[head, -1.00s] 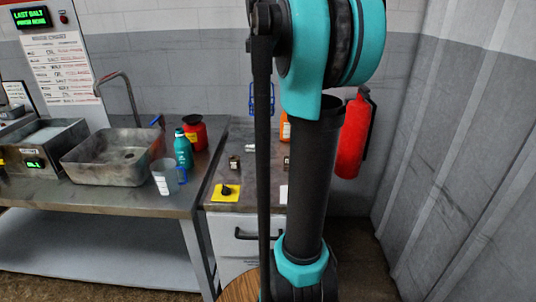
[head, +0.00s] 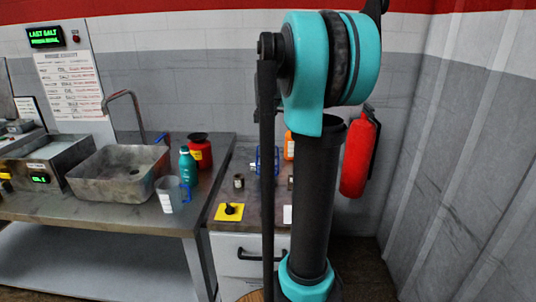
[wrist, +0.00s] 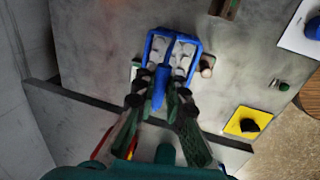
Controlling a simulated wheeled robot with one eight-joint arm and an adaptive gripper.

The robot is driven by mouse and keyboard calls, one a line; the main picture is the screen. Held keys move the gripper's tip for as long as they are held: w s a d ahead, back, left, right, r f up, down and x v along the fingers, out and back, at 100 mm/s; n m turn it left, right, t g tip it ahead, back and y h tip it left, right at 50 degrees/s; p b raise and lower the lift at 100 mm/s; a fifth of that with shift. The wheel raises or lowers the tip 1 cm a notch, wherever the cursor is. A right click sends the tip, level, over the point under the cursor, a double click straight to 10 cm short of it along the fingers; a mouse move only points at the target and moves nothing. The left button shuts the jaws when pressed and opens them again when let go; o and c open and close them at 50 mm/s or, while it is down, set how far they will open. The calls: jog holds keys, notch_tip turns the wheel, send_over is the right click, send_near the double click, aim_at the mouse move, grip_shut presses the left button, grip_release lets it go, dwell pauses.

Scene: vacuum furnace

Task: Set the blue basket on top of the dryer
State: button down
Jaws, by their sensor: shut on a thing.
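The blue basket (wrist: 148,48) is a blue wire frame with several whitish pieces inside. In the wrist view my gripper (wrist: 163,88) is shut on its blue handle. The basket is over a grey worktop, and I cannot tell whether it touches it. In the head view the basket (head: 277,158) shows partly behind my arm, at the back of the worktop; my gripper is hidden there. A white-fronted unit (head: 236,272) with a black handle stands under this worktop (head: 226,190). It may be the dryer, but no label is readable.
A yellow pad with a black knob (head: 230,211) and small metal parts (head: 239,181) lie on the worktop. An orange bottle (head: 289,146) is behind. Left are a mug (head: 171,195), teal bottle (head: 188,166), red container (head: 199,152) and metal basin (head: 118,172). A red extinguisher (head: 357,158) hangs right.

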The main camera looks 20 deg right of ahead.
aim_at(268, 160)
jog(key=shift+f, duration=1.45)
jog(key=shift+f, duration=0.1)
jog(key=c, duration=1.6)
grip_release()
jog(key=r, duration=0.4)
jog(key=s+r, duration=0.1)
jog(key=r, duration=0.3)
jog(key=s+r, duration=0.1)
jog(key=r, duration=0.3)
jog(key=shift+s+a, duration=0.1)
jog(key=shift+a, duration=0.3)
